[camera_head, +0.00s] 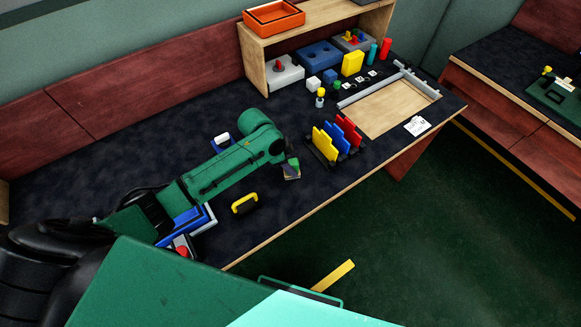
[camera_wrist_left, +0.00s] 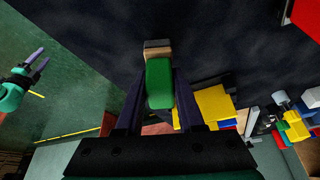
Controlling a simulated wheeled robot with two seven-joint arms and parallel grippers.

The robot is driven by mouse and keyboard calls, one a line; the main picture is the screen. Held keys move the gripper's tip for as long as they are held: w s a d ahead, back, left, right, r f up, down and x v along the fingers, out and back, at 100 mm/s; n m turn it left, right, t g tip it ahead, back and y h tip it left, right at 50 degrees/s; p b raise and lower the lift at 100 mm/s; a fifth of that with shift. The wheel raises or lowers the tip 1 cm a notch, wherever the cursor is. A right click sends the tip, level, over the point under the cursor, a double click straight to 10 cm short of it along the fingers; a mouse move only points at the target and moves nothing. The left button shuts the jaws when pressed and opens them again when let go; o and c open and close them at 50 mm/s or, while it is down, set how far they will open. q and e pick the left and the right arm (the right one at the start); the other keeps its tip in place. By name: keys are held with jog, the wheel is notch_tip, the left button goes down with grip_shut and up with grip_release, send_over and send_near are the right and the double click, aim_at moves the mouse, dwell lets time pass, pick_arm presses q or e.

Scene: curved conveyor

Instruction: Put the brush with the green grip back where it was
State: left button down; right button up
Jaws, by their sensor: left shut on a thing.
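The brush with the green grip is between the fingers of my left gripper (camera_head: 291,166). In the left wrist view its green grip (camera_wrist_left: 160,85) lies between the two dark fingers, with a tan block and a dark end beyond it. In the head view only a small part of the brush (camera_head: 292,176) shows below the fingers, over the dark tabletop; whether it touches the top I cannot tell. My right gripper (camera_wrist_left: 36,65) shows at the left edge of the left wrist view, away from the table, its two fingers apart and nothing between them.
A yellow-handled item (camera_head: 245,203) with a dark base lies on the tabletop near my left arm. A rack (camera_head: 321,157) with yellow, blue and red plates stands to the right of the gripper. A wooden shelf (camera_head: 258,65) and a wooden tray (camera_head: 392,108) are farther back.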

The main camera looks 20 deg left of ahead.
pick_arm(q)
jog(key=shift+f, duration=0.9)
jog(key=c, duration=0.5)
grip_release()
jog(key=v, duration=1.2)
